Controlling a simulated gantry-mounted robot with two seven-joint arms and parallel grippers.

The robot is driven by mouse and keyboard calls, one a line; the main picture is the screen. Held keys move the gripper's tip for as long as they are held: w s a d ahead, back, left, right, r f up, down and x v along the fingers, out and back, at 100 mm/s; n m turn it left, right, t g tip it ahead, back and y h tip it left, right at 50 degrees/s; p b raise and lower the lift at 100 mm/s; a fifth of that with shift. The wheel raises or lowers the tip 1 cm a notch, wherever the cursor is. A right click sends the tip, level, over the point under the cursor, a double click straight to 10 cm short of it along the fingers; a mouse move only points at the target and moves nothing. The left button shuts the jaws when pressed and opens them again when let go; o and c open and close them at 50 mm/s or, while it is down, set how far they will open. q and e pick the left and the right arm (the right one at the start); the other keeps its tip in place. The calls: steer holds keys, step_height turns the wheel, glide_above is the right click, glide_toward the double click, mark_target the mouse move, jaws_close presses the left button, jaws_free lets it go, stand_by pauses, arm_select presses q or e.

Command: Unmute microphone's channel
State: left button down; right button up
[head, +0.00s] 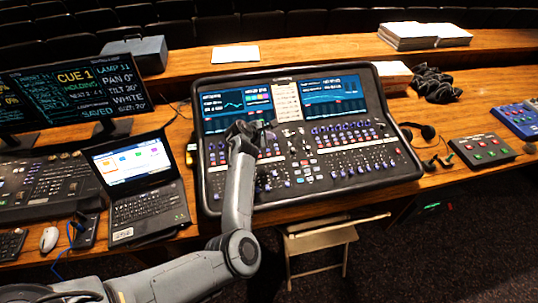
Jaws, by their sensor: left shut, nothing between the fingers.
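The mixing desk (345,190) stands on the wooden table in the middle of the head view. It has two lit screens, rows of small knobs and buttons, and faders along its front. My left gripper (264,127) is shut and empty. It is over the left part of the desk, just below the left screen; whether it touches a control is unclear. My left forearm hides part of the desk's left side. I cannot make out a microphone, channel labels or which buttons are mute buttons. My right gripper is out of view.
A laptop (135,165) and a lighting console (45,188) stand left of the desk, below a monitor (75,85). Headphones (427,132) and a green-buttoned box (483,150) lie right. A folding chair (318,240) stands in front. Papers (236,54) lie behind.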

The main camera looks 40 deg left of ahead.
arm_select(q)
steer(key=shift+f, duration=0.1)
stand_by(0.4)
steer(key=b, duration=0.7)
glide_above(269, 154)
steer(key=s, duration=0.2)
steer(key=f, duration=0.6)
steer(key=shift+w+d+f, duration=0.2)
steer(key=shift+d+f, duration=0.05)
steer(key=shift+d, duration=0.15)
steer(key=shift+w+a+f+b, duration=0.15)
steer(key=shift+f+b, duration=0.3)
steer(key=shift+f, duration=0.55)
steer(key=shift+f, duration=0.2)
steer(key=shift+f, duration=0.25)
steer(key=shift+f+b, duration=0.25)
steer(key=shift+b, duration=0.05)
stand_by(0.5)
steer(key=shift+r, duration=0.2)
steer(key=shift+r+p, duration=0.55)
steer(key=shift+p, duration=0.25)
